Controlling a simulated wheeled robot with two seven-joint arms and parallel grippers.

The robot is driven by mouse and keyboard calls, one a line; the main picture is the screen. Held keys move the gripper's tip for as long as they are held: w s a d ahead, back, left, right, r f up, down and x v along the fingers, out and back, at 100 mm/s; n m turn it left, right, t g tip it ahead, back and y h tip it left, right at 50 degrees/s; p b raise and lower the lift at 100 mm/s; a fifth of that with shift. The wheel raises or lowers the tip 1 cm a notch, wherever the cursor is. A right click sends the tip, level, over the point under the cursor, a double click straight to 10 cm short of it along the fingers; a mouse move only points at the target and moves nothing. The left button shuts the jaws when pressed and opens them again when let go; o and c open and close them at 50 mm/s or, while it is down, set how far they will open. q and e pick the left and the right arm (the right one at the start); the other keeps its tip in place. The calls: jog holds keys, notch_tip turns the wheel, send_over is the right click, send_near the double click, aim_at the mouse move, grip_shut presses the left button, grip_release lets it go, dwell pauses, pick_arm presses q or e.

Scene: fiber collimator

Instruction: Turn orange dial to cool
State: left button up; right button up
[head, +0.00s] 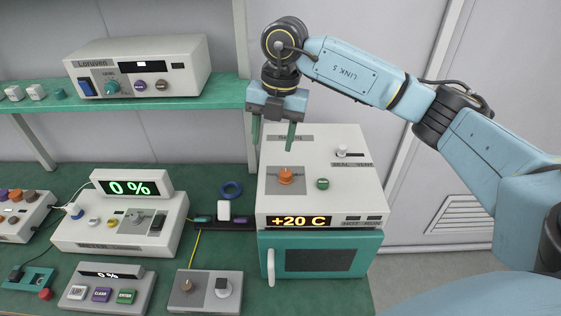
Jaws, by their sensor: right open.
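The orange dial (286,176) sits on a grey plate on the sloped top of a white and teal unit (330,199). The unit's front display (299,222) reads +20 C. My right gripper (273,134) is open and empty, pointing down above the back left part of the unit. It is behind and above the orange dial and apart from it. My left gripper is not in view.
A green knob (322,184) and a white switch (342,151) are on the same top. A teal shelf (150,105) with a white instrument (139,66) is at left. Boxes with 0 % displays (134,188) and a grey box (205,291) stand left on the green bench.

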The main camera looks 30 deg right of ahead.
aim_at(286, 172)
jog(key=shift+m+h, duration=0.5)
jog(key=shift+h, duration=0.3)
jog(key=d+f+p, duration=0.1)
jog(key=f, duration=0.3)
jog(key=d+f, duration=0.1)
jog(key=f, duration=0.3)
jog(key=d+f+p, duration=0.1)
jog(key=f, duration=0.3)
jog(key=shift+w+d+p, duration=0.15)
jog(key=shift+d+p, duration=0.1)
jog(key=shift+p, duration=0.05)
jog(key=shift+r, duration=0.1)
jog(key=c, duration=1)
